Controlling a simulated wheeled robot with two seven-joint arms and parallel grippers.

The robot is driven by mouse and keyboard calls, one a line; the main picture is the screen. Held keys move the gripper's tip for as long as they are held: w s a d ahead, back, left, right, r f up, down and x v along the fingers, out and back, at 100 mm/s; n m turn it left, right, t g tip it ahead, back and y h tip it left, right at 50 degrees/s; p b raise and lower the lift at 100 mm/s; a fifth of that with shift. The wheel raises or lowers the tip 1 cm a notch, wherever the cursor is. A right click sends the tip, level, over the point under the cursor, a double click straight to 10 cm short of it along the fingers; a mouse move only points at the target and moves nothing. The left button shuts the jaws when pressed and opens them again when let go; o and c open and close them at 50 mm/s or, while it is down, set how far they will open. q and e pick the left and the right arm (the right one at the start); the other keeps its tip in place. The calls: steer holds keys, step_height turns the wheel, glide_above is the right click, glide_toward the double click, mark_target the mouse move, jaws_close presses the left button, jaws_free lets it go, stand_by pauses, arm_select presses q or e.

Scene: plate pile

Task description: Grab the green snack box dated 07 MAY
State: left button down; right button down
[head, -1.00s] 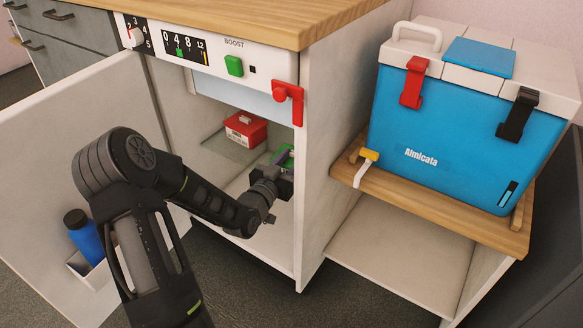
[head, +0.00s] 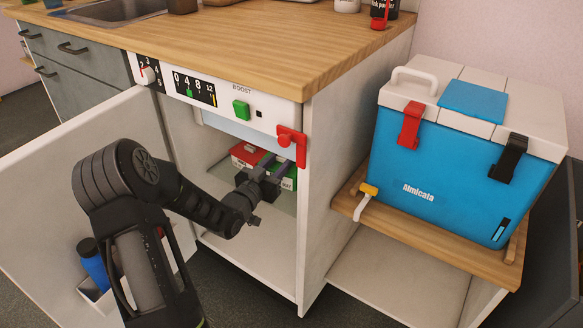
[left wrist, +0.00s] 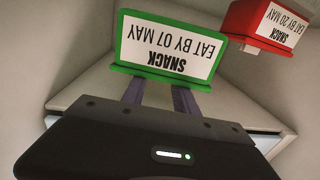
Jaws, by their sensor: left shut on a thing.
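The green snack box (left wrist: 167,50) shows upside down in the left wrist view, with a white label reading "SNACK EAT BY 07 MAY". In the head view the green box (head: 287,172) is inside the open cabinet, partly hidden by my left gripper (head: 268,168). My left gripper (left wrist: 160,95) is shut on the green box, its two fingers reaching to the box's near edge. A red snack box (left wrist: 268,22) labelled "EAT BY 20 MAY" is beside it; the red box (head: 247,155) is behind and left of my gripper in the head view. My right gripper is not in view.
The cabinet's white door (head: 85,190) stands open at the left, with a blue bottle (head: 94,264) in its rack. A red latch (head: 291,143) hangs at the opening's upper right. A blue cooler (head: 455,160) stands on a wooden shelf at the right.

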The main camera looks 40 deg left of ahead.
arm_select(q)
steer(key=a+p, duration=0.2)
steer(key=a, duration=1.2)
steer(key=shift+s+a, duration=0.15)
steer(key=shift+a, duration=0.05)
steer(key=shift+s, duration=0.1)
